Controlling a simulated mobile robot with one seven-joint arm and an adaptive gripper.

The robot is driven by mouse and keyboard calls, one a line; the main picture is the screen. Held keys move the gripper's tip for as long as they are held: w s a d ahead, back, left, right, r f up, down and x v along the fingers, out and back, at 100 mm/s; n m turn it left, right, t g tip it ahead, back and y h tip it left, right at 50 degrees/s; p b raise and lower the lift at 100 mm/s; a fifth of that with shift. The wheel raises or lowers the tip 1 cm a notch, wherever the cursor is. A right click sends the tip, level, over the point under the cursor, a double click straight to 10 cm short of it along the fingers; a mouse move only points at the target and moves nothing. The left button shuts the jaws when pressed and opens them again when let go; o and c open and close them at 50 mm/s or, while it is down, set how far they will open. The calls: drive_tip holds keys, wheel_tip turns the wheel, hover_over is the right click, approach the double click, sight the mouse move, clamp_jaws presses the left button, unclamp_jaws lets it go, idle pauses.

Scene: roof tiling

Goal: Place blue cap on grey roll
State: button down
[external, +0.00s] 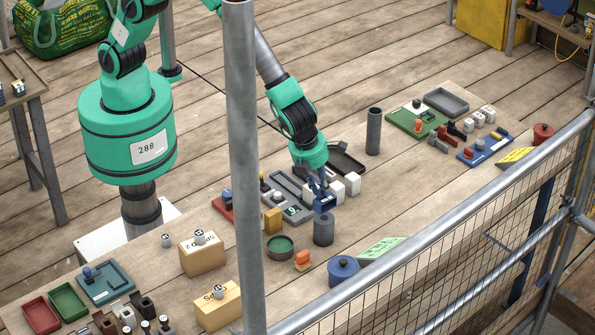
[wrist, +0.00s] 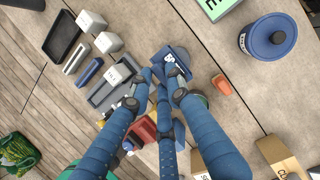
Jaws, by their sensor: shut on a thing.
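The blue cap (external: 324,204) is a small dark blue square piece in my gripper (external: 319,187). In the wrist view the blue cap (wrist: 181,53) sits between the tips of my blue fingers (wrist: 163,72), which partly cover it. My gripper is shut on it. The grey roll (external: 323,232) is a short dark grey cylinder standing upright on the table, directly below the cap in the external view. The cap is right at the roll's top; I cannot tell whether they touch. The roll is hidden in the wrist view.
A taller grey cylinder (external: 373,132) stands behind. White cubes (external: 352,184) and grey trays lie beside my gripper. A green round dish (external: 280,247), an orange piece (external: 303,258) and a blue lidded pot (external: 343,270) stand in front. A metal post (external: 243,160) crosses the view.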

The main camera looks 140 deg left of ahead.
sight(320, 194)
drive_tip(key=shift+f, duration=1.75)
drive_tip(key=shift+f, duration=0.15)
drive_tip(key=c, duration=1.6)
unclamp_jaws()
drive_tip(key=shift+c, duration=0.2)
drive_tip(key=v, duration=1.2)
drive_tip(key=shift+r, duration=0.2)
drive_tip(key=shift+s, duration=0.1)
